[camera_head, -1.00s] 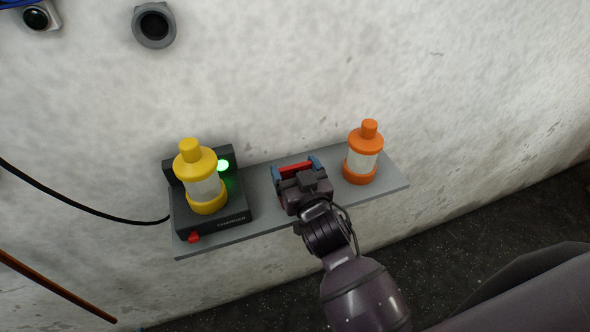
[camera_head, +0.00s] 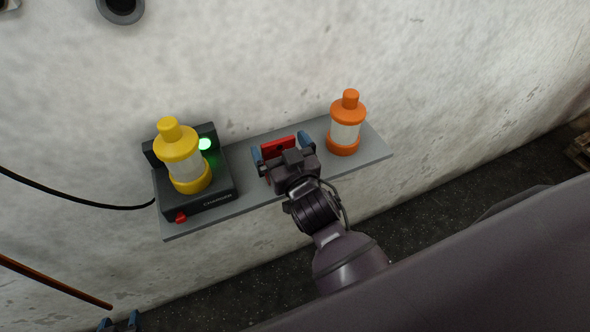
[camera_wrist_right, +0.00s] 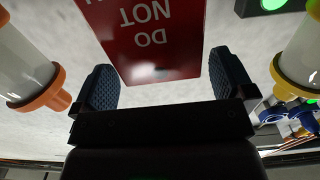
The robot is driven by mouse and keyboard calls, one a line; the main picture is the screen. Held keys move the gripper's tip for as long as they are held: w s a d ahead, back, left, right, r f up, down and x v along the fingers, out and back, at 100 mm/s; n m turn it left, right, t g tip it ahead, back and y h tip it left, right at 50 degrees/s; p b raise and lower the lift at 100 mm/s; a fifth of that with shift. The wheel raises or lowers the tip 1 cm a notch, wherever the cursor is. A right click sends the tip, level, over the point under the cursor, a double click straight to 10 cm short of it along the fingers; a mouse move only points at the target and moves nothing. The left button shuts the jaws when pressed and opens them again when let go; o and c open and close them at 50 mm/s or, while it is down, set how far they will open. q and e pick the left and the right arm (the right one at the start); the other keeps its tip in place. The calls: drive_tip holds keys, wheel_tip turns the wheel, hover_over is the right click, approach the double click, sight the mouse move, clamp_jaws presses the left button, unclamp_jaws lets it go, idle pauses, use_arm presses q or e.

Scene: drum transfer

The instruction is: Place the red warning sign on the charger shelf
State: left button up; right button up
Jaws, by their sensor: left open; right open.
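The red warning sign (camera_head: 279,147) stands on the grey charger shelf (camera_head: 248,198), between the charger and an orange-capped lamp. In the right wrist view the sign (camera_wrist_right: 150,45) shows upside-down white letters "DO NOT". My right gripper (camera_head: 281,149) is at the shelf, open, with its blue fingertips apart on either side of the sign. In the wrist view gaps show between the sign and both fingers. The sign's lower part is hidden by the gripper in the head view. My left gripper (camera_head: 118,322) is open at the bottom left edge, mostly cut off.
A black charger (camera_head: 208,203) with a green light holds a yellow lamp (camera_head: 181,160) on the left of the shelf. The orange lamp (camera_head: 345,128) stands close on the right. A dark cable (camera_head: 75,200) runs from the left to the charger.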

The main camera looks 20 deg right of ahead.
drive_tip(key=s+b, duration=0.1)
drive_tip(key=s, duration=1)
drive_tip(key=s+d+f+g, duration=0.3)
drive_tip(key=d+f, duration=0.3)
drive_tip(key=f, duration=0.4)
drive_tip(key=s+d+f+g, duration=0.3)
drive_tip(key=d+f, duration=0.4)
drive_tip(key=f, duration=0.2)
drive_tip(key=shift+f+n+h, duration=0.3)
drive_tip(key=shift+f+h, duration=0.05)
drive_tip(key=shift+h, duration=0.05)
